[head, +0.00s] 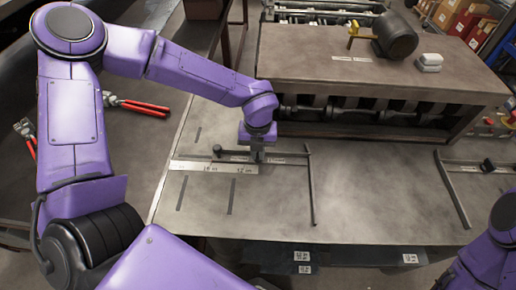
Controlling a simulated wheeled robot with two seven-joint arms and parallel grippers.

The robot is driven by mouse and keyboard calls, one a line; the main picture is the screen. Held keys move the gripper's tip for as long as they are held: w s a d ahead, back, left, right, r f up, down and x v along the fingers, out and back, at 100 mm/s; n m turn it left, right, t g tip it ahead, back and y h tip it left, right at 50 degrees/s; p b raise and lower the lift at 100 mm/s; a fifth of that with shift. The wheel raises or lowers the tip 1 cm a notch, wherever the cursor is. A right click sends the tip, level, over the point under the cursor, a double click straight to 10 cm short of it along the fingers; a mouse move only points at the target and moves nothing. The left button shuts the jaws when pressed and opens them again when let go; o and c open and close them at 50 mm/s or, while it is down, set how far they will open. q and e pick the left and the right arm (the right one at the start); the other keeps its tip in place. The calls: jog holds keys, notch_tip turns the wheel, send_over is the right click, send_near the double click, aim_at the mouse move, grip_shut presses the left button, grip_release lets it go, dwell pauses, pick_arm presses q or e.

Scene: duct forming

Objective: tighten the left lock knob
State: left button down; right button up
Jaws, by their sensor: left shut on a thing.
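The left stop gauge, a dark bar (311,190) with a crosspiece, lies on the grey metal table beside a pale ruler scale (215,167). My left gripper (258,153) points down onto the crosspiece and is shut on the left lock knob, which its fingers mostly hide. A small dark round end (217,149) shows at the crosspiece's left. To the right, a similar gauge bar (453,188) carries a black knob (487,165) that is clear of any gripper. My right arm shows only at the lower right edge; its gripper is out of view.
A large machine (375,80) with a brown top and rollers stands behind the gauges. On its top are a dark cylinder (395,36) and white blocks (430,62). Red-handled snips (140,106) lie at the left. The table (380,205) between the gauges is clear.

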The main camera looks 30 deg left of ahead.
dwell(0.4)
pick_arm(q)
jog(key=c, duration=1.2)
grip_release()
